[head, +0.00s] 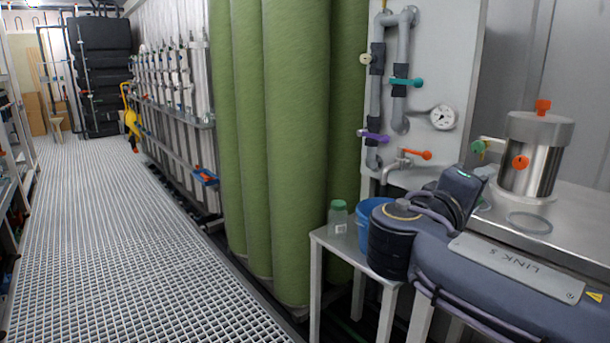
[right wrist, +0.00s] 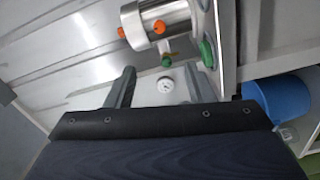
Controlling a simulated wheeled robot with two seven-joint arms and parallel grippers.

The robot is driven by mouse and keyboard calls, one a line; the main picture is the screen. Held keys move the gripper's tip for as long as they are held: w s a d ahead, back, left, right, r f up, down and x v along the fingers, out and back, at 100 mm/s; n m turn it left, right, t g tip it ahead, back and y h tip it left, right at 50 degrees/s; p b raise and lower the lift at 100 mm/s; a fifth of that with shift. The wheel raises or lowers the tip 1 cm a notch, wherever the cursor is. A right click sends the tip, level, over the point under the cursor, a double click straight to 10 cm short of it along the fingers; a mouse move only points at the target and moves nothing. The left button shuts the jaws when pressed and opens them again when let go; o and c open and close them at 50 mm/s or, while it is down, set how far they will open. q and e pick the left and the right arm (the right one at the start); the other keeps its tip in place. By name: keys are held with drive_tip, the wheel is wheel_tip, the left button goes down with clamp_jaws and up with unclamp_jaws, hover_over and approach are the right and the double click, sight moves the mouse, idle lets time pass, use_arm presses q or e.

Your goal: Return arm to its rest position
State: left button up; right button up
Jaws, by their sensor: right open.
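My right arm (head: 500,265), with "LINK 5" on it, reaches in from the right of the head view, in front of the metal bench. Its wrist is bent up beside the bench edge. The fingers are not clear there. In the right wrist view my right gripper (right wrist: 160,78) shows two grey fingers spread apart with nothing between them. The steel vessel (right wrist: 160,20) with orange knobs lies beyond the fingertips, apart from them. It stands upright on the bench in the head view (head: 533,160). My left gripper is not in view.
A small stand holds a green-capped jar (head: 338,218) and a blue bucket (head: 372,218), partly behind my arm. A clear ring (head: 530,222) lies on the bench (head: 585,215). Pipes with coloured valves and a gauge (head: 443,117) stand behind. The grating floor (head: 120,250) is open at left.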

drive_tip(key=s+d+f+m+g+y, duration=0.1)
drive_tip(key=s+d+f+g+y, duration=0.25)
drive_tip(key=s+f, duration=0.45)
drive_tip(key=s+d+f+g+y, duration=0.25)
drive_tip(key=s+f+y, duration=0.2)
drive_tip(key=f, duration=0.75)
drive_tip(key=s+a+f+m+y, duration=0.6)
drive_tip(key=s+a+f+y, duration=0.4)
drive_tip(key=s+a+f, duration=0.15)
wheel_tip(320, 180, up, 36)
drive_tip(key=p, duration=3.5)
drive_tip(key=shift+a+f, duration=0.1)
drive_tip(key=shift+f, duration=0.05)
